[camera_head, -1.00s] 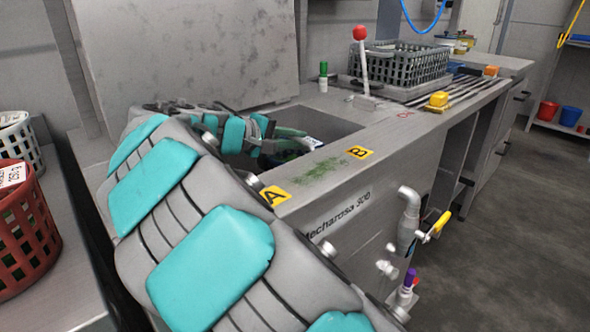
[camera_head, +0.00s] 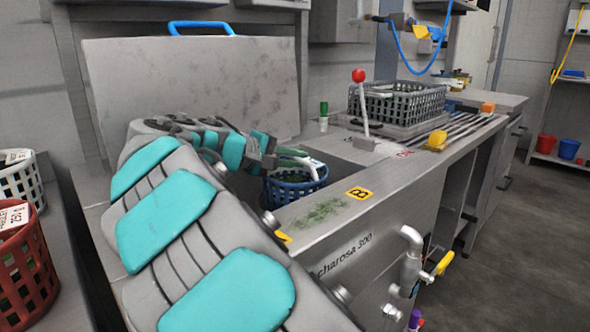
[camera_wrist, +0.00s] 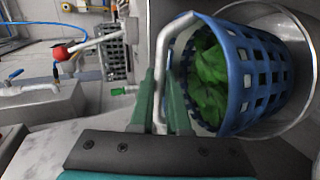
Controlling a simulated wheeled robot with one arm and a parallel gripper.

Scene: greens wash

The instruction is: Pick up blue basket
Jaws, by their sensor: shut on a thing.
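The blue basket (camera_head: 290,190) shows in the head view at the sink opening, partly hidden behind the counter's front edge and my gripper. In the wrist view the blue basket (camera_wrist: 262,75) has lattice walls and green leaves (camera_wrist: 212,80) inside. Its pale handle (camera_wrist: 165,50) runs between my gripper's fingers. My gripper (camera_wrist: 158,75) has green fingers and is shut on that handle. In the head view my gripper (camera_head: 285,160) is just above the basket's rim.
A red basket (camera_head: 25,275) and a white basket (camera_head: 25,185) stand at the left. The counter front edge (camera_head: 300,225) lies close to the blue basket. The floor at right is clear.

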